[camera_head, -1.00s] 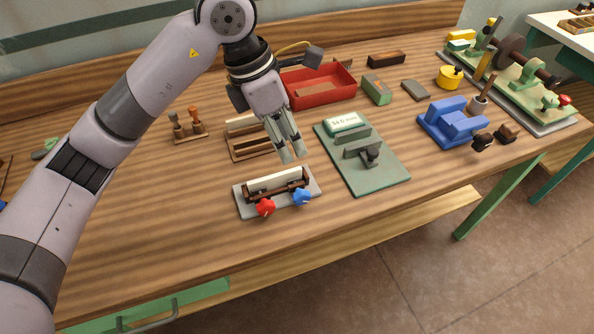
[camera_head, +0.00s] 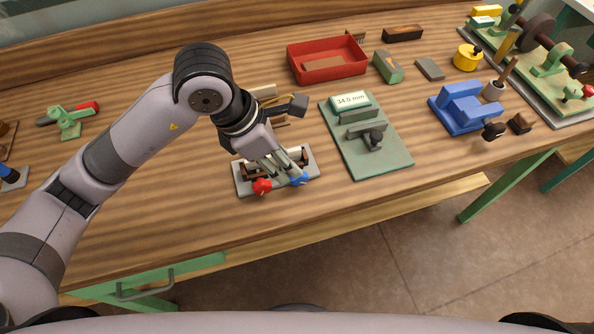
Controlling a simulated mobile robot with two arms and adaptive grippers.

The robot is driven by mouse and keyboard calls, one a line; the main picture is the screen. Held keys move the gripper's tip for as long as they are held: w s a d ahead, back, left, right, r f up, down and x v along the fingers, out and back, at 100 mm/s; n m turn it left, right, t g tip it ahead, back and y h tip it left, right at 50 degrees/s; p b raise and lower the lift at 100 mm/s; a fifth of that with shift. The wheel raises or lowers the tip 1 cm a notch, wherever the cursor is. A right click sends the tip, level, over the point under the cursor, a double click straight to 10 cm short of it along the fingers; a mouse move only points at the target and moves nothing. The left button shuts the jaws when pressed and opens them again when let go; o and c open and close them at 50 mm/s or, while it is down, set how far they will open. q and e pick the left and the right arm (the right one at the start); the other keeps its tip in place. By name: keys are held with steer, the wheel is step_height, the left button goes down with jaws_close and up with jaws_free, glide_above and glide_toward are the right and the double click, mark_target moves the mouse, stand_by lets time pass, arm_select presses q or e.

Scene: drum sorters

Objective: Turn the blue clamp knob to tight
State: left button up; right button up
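The clamp fixture (camera_head: 243,186) is a light grey plate near the table's front edge, carrying a pale bar in a brown holder. On its front are a red knob (camera_head: 261,187) and the blue clamp knob (camera_head: 300,180). My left gripper (camera_head: 288,175) points down over the fixture. Its fingertips are at the blue knob and partly cover the holder and bar. At this size I cannot tell whether the fingers are closed on the knob or only beside it. My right gripper is not in view.
A green plate (camera_head: 391,160) with a small display and a black knob lies just right of the fixture. Behind stands a red tray (camera_head: 330,75). A blue vise (camera_head: 462,108) is further right. The table left of the fixture is mostly clear.

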mark_target(299, 179)
arm_select(q)
steer(key=x, duration=0.7)
steer(key=shift+w+d+f, duration=0.1)
steer(key=shift+d+f, duration=0.05)
steer(key=shift+f, duration=0.15)
steer(key=shift+c, duration=0.3)
jaws_close()
